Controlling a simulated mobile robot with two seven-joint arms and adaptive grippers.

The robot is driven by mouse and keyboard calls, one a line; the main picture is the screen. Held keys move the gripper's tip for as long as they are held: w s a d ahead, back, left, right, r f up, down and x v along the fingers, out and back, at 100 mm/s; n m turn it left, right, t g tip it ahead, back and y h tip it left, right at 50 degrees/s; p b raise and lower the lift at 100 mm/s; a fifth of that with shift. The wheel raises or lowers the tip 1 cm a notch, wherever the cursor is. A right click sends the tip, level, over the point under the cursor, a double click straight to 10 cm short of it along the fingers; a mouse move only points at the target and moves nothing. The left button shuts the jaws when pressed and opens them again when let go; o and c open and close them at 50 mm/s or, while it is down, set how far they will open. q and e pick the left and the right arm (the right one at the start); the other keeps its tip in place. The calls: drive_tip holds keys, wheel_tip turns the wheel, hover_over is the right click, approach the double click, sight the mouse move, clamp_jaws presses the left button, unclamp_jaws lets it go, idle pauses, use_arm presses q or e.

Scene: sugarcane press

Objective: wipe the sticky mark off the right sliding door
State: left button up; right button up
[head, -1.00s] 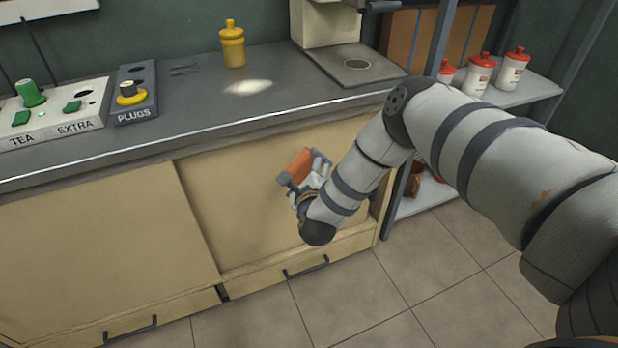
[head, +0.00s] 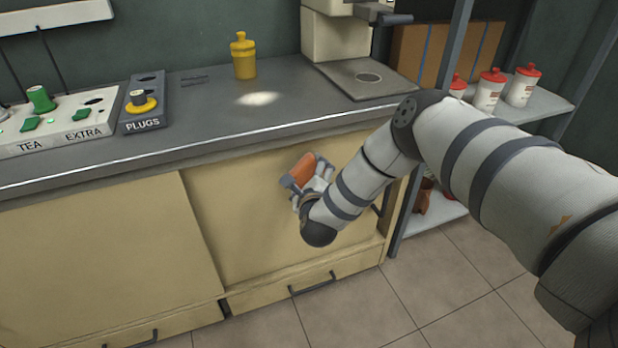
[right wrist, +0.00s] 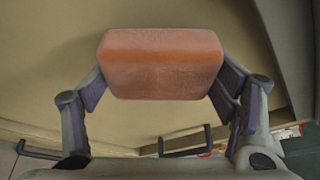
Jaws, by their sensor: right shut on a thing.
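My right gripper (head: 310,179) is shut on an orange sponge-like block (head: 303,168), in front of the right sliding door (head: 235,220) of the cream cabinet. In the right wrist view the block (right wrist: 160,64) sits between both fingers, its broad side facing the camera. The door panel (right wrist: 45,75) fills the background there. I cannot tell whether the block touches the door. No sticky mark shows on the visible door; my gripper, forearm and the block hide part of it. The left sliding door (head: 100,250) is beside it. My left gripper is not in view.
The grey counter (head: 200,120) overhangs the doors. On it stand a yellow bottle (head: 243,56), a plugs box (head: 141,103) and a switch panel (head: 60,128). Drawer handles (head: 312,283) stick out below. A shelf (head: 545,105) with red-capped bottles is right. The floor in front is clear.

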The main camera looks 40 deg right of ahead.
drive_tip(key=shift+w+d+b, duration=0.2)
drive_tip(key=shift+w+b, duration=0.25)
drive_tip(key=shift+w, duration=0.4)
drive_tip(key=shift+d, duration=0.1)
